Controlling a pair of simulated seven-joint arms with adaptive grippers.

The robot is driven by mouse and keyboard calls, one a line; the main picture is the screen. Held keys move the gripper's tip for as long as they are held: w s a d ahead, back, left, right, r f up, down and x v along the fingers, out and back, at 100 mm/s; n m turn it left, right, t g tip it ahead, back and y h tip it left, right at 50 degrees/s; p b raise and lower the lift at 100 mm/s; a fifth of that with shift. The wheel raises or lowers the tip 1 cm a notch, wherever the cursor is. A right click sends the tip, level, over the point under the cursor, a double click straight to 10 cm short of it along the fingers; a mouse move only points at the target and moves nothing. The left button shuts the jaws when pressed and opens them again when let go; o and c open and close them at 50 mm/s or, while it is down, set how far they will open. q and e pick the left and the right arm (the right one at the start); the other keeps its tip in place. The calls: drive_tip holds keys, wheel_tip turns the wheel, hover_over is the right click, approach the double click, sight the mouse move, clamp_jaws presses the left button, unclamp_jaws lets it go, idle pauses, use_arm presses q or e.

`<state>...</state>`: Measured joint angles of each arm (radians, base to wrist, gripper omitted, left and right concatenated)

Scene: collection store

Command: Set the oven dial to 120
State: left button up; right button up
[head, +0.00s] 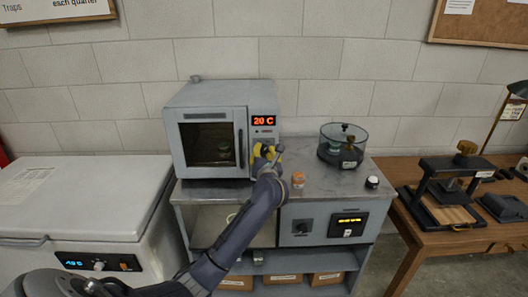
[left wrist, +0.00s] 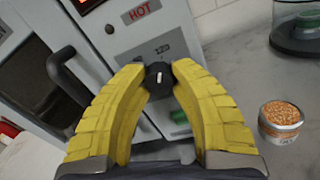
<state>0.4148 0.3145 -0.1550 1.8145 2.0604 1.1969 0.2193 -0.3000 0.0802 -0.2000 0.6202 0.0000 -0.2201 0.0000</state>
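The oven (head: 212,130) is a grey box with a glass door on the counter in the head view. Its red display (head: 263,121) reads 20 C. In the left wrist view the dark round dial (left wrist: 158,76) with a pale pointer mark sits on the oven's front panel, below a small printed number that I cannot read surely. My left gripper (left wrist: 160,70) has its yellow fingertips on both sides of the dial, seemingly closed against it. In the head view this gripper (head: 264,152) covers the dial. My right gripper is not in view.
The oven door handle (left wrist: 72,75) stands out just left of my left gripper. An orange-filled jar (head: 298,179) and a round glass vessel (head: 342,145) stand on the counter (head: 305,160) to the right. A chest freezer (head: 80,197) is at left, a wooden table (head: 430,238) at right.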

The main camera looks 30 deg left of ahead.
use_arm(q)
drive_tip(key=o, duration=0.6)
drive_tip(key=v, duration=1.2)
